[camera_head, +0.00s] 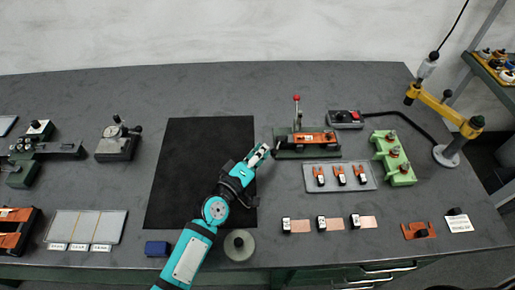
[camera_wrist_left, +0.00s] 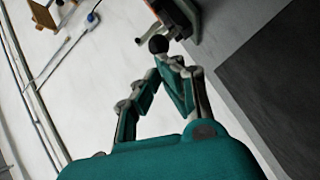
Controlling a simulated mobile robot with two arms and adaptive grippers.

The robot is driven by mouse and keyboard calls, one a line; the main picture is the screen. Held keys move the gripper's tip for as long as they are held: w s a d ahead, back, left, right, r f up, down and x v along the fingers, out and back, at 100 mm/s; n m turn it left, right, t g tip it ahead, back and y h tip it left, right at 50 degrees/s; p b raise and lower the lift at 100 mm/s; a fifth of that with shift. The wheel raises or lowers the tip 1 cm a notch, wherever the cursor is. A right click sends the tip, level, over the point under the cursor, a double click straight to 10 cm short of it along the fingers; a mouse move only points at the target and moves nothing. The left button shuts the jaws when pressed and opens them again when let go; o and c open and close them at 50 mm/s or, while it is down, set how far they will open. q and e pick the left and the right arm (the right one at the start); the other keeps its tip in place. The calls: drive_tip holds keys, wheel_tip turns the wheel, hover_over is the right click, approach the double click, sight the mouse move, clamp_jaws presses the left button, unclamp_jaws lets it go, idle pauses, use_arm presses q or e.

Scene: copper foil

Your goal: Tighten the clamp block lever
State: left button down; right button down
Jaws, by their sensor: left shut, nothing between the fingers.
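The clamp block (camera_head: 290,152) is a green fixture with an orange part on top, near the middle back of the bench in the head view. A thin upright lever with a red knob (camera_head: 296,98) rises from it. My left gripper (camera_head: 266,148) is at the block's left end, shut and empty. In the left wrist view its fingertips (camera_wrist_left: 167,64) come together just below a round black knob (camera_wrist_left: 158,44) on a dark body. I cannot tell whether they touch the knob. My right gripper is not in view.
A black mat (camera_head: 190,160) lies left of the block. A grey tray (camera_head: 340,187) with several orange-and-black clips is in front of it, and a green stand (camera_head: 392,160) is to the right. A switch box (camera_head: 345,118) and a yellow arm (camera_head: 440,105) stand behind and right.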

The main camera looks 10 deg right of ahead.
use_arm(q)
drive_tip(key=shift+s+d, duration=0.4)
drive_tip(key=shift+s+d+p, duration=0.35)
drive_tip(key=shift+d, duration=0.2)
drive_tip(key=shift+s+d, duration=0.2)
drive_tip(key=shift+d, duration=0.4)
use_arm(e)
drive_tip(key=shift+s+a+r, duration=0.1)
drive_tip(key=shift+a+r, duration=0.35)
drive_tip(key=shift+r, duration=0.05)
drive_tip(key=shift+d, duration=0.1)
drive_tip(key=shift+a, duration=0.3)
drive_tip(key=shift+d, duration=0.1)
use_arm(q)
drive_tip(key=shift+s+a, duration=0.2)
drive_tip(key=shift+s, duration=0.05)
drive_tip(key=v, duration=0.7)
